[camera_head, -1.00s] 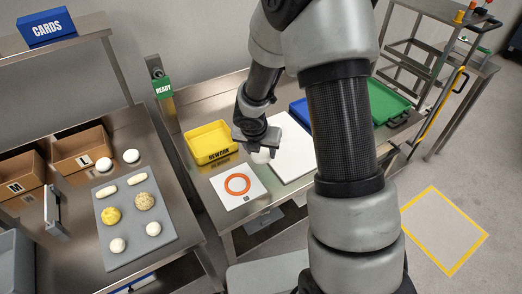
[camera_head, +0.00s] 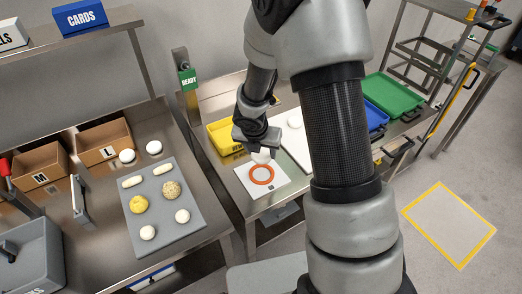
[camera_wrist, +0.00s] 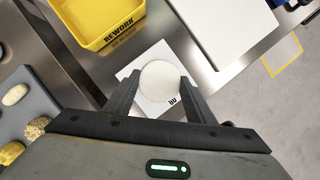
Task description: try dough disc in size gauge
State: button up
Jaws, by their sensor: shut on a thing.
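My gripper (camera_head: 261,150) is shut on a white dough disc (camera_head: 261,157), seen in the head view just beyond the orange ring. In the wrist view the dough disc (camera_wrist: 159,81) sits between the two fingers and hides the ring. The size gauge is an orange ring (camera_head: 262,183) on a white square plate (camera_head: 279,188) on the steel table. The plate also shows beneath the disc in the wrist view (camera_wrist: 155,107). The disc is near the far edge of the ring. I cannot tell its exact height above the plate.
A yellow REWORK tray (camera_head: 222,134) stands behind the plate, left of my arm. A white board (camera_head: 297,143) lies to the right, with blue (camera_head: 375,117) and green (camera_head: 393,95) trays beyond. A grey mat (camera_head: 163,223) with several dough pieces lies on the left bench.

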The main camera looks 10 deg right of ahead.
notch_tip(320, 180, down, 7)
jog(key=b, duration=0.6)
dwell(0.4)
jog(key=shift+f+b, duration=0.9)
jog(key=shift+b, duration=0.05)
dwell(1.0)
dwell(0.3)
jog(key=o, duration=1.1)
jog(key=p+v, duration=0.6)
jog(key=v, duration=1.1)
jog(key=shift+a+r+p, duration=0.1)
jog(key=shift+r+p, duration=0.1)
jog(key=shift+p, duration=0.15)
